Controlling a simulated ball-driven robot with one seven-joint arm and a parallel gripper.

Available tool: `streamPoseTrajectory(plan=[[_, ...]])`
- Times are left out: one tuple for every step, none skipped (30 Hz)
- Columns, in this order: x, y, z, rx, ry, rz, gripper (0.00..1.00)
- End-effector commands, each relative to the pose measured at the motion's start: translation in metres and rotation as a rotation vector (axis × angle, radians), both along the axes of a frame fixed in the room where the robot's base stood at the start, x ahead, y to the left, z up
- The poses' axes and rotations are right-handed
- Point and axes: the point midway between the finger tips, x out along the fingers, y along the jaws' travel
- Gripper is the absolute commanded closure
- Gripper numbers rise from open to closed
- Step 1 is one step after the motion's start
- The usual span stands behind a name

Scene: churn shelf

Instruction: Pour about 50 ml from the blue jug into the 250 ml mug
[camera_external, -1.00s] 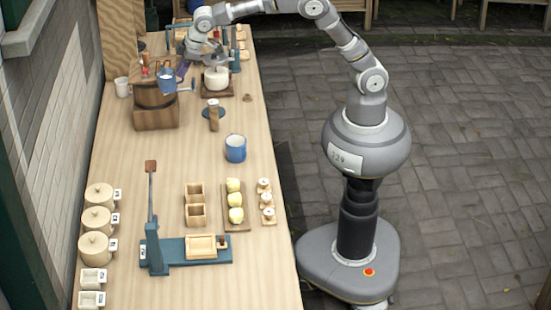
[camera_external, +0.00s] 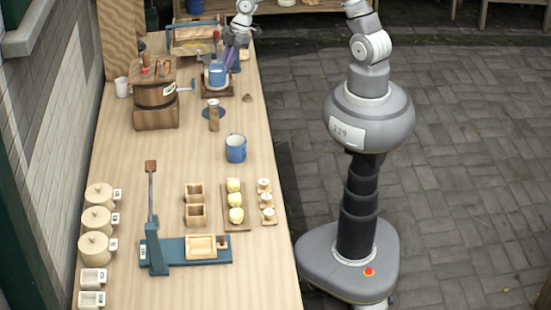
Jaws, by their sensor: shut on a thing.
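My gripper (camera_external: 229,60) is at the far end of the table, shut on the blue jug (camera_external: 216,76). The jug looks upright and is held over or in front of a white round vessel on a wooden board (camera_external: 217,93); the jug mostly hides the vessel, and I cannot tell the gap between them. A blue mug-like vessel (camera_external: 235,149) stands upright at mid table. A white cup (camera_external: 122,87) stands at the left edge beside the churn. No volume marking is readable on either. The contents of the jug cannot be seen.
A wooden churn with a crank (camera_external: 155,100) stands left of the jug. Lidded pots (camera_external: 95,250), a blue press (camera_external: 185,250) and butter pieces (camera_external: 235,200) fill the near end. The table left of the blue vessel is clear.

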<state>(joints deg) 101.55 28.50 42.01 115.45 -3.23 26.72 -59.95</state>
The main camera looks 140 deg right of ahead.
Motion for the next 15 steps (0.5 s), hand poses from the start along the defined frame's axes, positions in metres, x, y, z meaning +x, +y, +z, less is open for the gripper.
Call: streamPoseTrajectory(plan=[[-0.010,0.006,0.011,0.007,-0.001,0.035,1.00],[-0.014,0.010,0.014,0.010,-0.001,0.060,1.00],[-0.019,0.016,0.017,0.013,-0.001,0.091,1.00],[-0.022,0.020,0.020,0.015,-0.001,0.113,1.00],[-0.026,0.023,0.023,0.015,-0.001,0.135,1.00],[-0.030,0.028,0.026,0.019,0.000,0.160,1.00],[-0.033,0.031,0.029,0.021,-0.001,0.179,1.00],[-0.035,0.035,0.031,0.023,0.000,0.196,1.00],[-0.038,0.039,0.034,0.025,0.000,0.219,1.00],[-0.041,0.042,0.037,0.027,0.000,0.236,1.00],[-0.043,0.045,0.039,0.029,0.002,0.252,1.00],[-0.045,0.048,0.042,0.030,0.001,0.270,1.00],[-0.047,0.051,0.043,0.032,0.002,0.282,1.00],[-0.049,0.053,0.045,0.033,0.003,0.294,1.00],[-0.050,0.056,0.048,0.035,0.003,0.309,1.00]])
